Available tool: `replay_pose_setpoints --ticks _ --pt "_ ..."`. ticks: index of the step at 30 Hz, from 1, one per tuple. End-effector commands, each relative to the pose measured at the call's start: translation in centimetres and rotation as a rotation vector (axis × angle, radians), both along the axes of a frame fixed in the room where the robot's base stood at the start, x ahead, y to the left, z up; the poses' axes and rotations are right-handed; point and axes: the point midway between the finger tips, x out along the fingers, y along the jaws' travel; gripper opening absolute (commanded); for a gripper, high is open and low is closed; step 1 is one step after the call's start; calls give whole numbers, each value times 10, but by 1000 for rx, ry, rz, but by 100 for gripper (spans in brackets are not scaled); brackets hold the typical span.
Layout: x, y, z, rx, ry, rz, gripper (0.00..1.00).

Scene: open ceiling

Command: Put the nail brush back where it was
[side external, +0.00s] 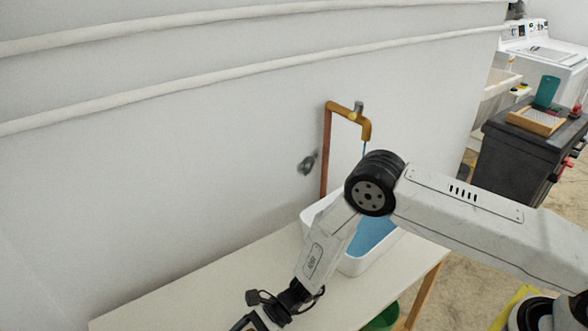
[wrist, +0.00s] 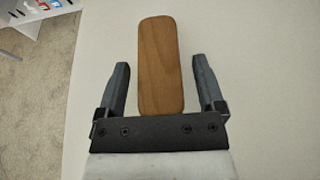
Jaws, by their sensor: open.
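A brown wooden piece with rounded ends (wrist: 161,65), which looks like the back of the nail brush, shows in the wrist view on a pale table top. My gripper (wrist: 161,72) is open, with one finger on each side of the wooden piece and a gap on both sides. The piece reaches past the fingertips. Whether it touches the gripper's palm or how far below the fingers it lies, I cannot tell. In the side view my gripper (side external: 250,324) is at the bottom edge, mostly cut off, and the brush does not show.
The white table (side external: 200,300) stands against a grey wall. A white basin with blue water (side external: 372,236) sits on it under a copper pipe and tap (side external: 345,110). A green bucket (side external: 384,318) is below the table's front edge. A dark cabinet (side external: 520,150) stands at the right.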

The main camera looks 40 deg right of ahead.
Motion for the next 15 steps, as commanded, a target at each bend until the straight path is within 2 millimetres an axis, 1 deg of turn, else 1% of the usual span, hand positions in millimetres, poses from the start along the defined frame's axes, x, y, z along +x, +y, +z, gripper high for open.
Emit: replay_pose_setpoints --ticks 3,7,11,15 --pt "0 0 3 0 0 0 88" --pt "1 -11 7 0 -1 -2 88" --pt "1 -26 14 0 1 -3 88" --pt "1 -47 22 -1 0 -4 88"
